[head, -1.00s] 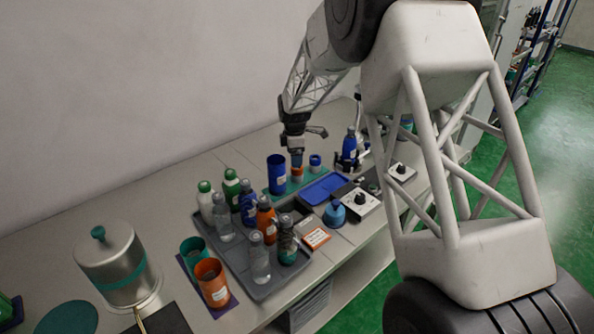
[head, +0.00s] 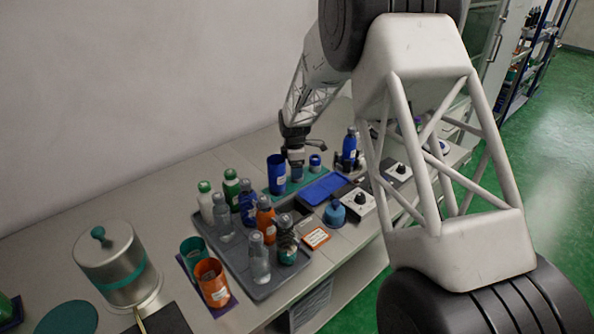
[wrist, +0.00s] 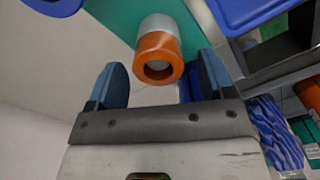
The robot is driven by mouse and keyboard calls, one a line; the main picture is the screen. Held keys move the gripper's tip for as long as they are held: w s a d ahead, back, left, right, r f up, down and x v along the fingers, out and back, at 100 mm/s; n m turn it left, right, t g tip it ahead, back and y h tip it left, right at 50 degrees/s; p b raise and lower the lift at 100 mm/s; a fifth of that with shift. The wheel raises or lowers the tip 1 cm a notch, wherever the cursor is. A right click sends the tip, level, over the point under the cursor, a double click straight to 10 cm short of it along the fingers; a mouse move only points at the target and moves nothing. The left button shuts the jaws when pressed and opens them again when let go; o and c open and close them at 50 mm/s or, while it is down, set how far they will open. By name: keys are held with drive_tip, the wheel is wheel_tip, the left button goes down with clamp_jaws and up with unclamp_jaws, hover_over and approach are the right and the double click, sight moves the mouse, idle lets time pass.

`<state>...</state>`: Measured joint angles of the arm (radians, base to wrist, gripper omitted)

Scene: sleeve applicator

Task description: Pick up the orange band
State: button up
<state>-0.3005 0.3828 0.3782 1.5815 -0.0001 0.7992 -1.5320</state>
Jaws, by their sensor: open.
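The orange band (wrist: 158,59) is a short ring around the end of a pale grey cylinder (wrist: 157,22), over a teal mat, in the wrist view. I see its open end with a light core inside. My gripper (wrist: 161,80) is open, with one dark blue finger on each side and the band between and slightly beyond the fingertips. Neither finger visibly touches it. In the head view my gripper (head: 296,164) is low over the teal mat (head: 274,194), beside the blue cup, and hides the band.
A blue cup (head: 276,175) stands close left of my gripper and a small blue-and-white piece (head: 315,162) close right. A blue tray (head: 324,188) lies in front. A blue bottle (head: 349,149) stands further right. A grey tray (head: 262,291) of bottles is at front left.

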drive_tip(key=shift+c, duration=0.4)
drive_tip(key=c, duration=0.9)
drive_tip(key=shift+r, duration=0.1)
drive_tip(key=shift+r, duration=0.85)
drive_tip(key=shift+s+r, duration=0.2)
drive_tip(key=shift+r, duration=0.65)
drive_tip(key=s+d, duration=0.2)
drive_tip(key=s, duration=0.5)
drive_tip(key=s+d+r, duration=0.1)
drive_tip(key=s+d, duration=0.1)
drive_tip(key=s, duration=0.6)
drive_tip(key=shift+d+r, duration=0.2)
drive_tip(key=shift+d, duration=0.1)
drive_tip(key=shift+r, duration=0.15)
drive_tip(key=shift+r, duration=1.35)
drive_tip(key=shift+w, duration=0.2)
